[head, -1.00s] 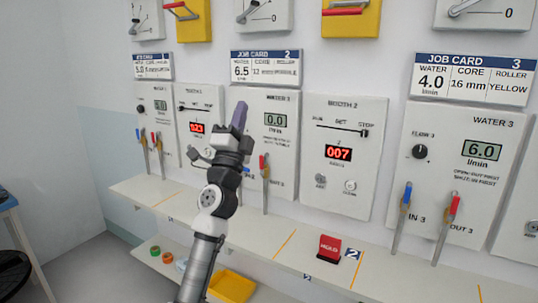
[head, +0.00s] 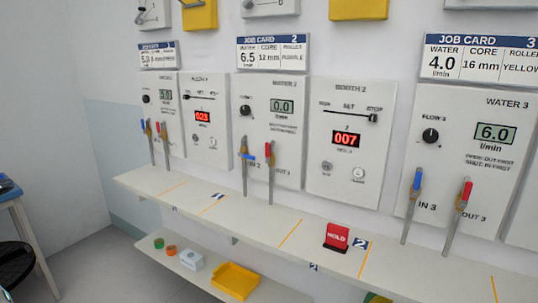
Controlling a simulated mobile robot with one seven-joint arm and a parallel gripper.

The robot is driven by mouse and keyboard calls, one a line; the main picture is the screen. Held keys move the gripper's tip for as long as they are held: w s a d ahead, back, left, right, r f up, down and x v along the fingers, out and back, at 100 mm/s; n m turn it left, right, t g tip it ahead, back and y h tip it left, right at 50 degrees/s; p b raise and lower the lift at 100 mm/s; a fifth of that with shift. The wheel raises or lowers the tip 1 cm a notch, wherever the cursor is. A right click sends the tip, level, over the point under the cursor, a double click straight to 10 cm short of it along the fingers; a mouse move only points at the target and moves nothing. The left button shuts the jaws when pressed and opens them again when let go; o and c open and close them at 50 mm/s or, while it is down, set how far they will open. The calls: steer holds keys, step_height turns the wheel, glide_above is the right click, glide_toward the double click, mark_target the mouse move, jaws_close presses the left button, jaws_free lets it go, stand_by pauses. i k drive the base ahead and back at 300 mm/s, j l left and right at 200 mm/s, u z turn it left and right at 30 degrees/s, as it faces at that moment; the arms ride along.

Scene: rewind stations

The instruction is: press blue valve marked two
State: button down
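The blue valve of station two (head: 244,150) stands on a grey upright pipe at the left side of the Water 2 panel (head: 285,125), beside the "IN 2" label. Its blue parts are small, and I cannot tell its exact setting. A red valve (head: 268,149) stands to its right on a second pipe, on the same panel. The panel's display (head: 282,106) reads 0.0 l/min. My gripper is not in view, and nothing covers the blue valve.
A shelf (head: 225,211) runs below the panels, with a red "HOLD" sign (head: 336,236) at right. Station three has its own blue valve (head: 417,181) and red valve (head: 466,190). A yellow tray (head: 235,280) and a white box (head: 191,260) sit on the lower shelf.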

mark_target(251, 157)
steer(key=i+j, duration=0.55)
steer(key=i, duration=0.15)
steer(key=i+l+z, duration=0.15)
steer(key=i, duration=0.3)
steer(key=i+l+z, duration=0.2)
steer(key=i, duration=0.2)
steer(key=j, duration=0.1)
